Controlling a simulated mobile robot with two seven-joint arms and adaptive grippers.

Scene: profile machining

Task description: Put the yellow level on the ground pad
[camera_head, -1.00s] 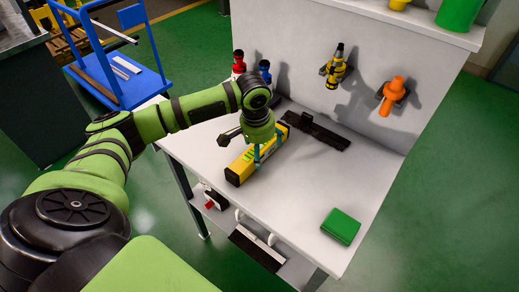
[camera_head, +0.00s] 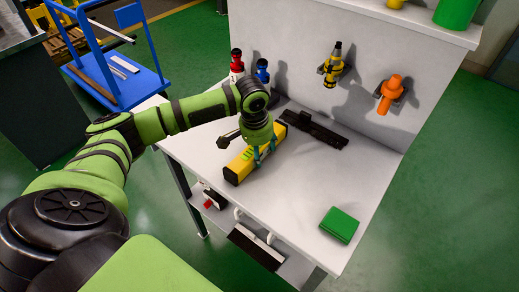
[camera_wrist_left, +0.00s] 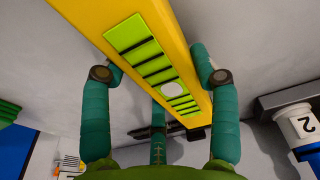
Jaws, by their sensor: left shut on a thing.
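The yellow level (camera_head: 238,170) is a long yellow bar with black ends and a light green panel. It is at the left part of the white workbench, with its far end under my left gripper (camera_head: 263,156). In the left wrist view the teal fingers of my left gripper (camera_wrist_left: 163,75) are on both sides of the level (camera_wrist_left: 182,45) and grip it. I cannot tell if the level touches the bench top. I cannot tell for sure which thing is the ground pad; a flat green block (camera_head: 340,225) lies at the bench's near right. My right gripper is not in view.
A black bar (camera_head: 315,130) lies behind the level by the back panel. Red and blue capped bottles (camera_head: 262,71) stand at the back left. A yellow-black tool (camera_head: 333,66) and an orange tool (camera_head: 391,92) are on the panel. The bench middle is clear.

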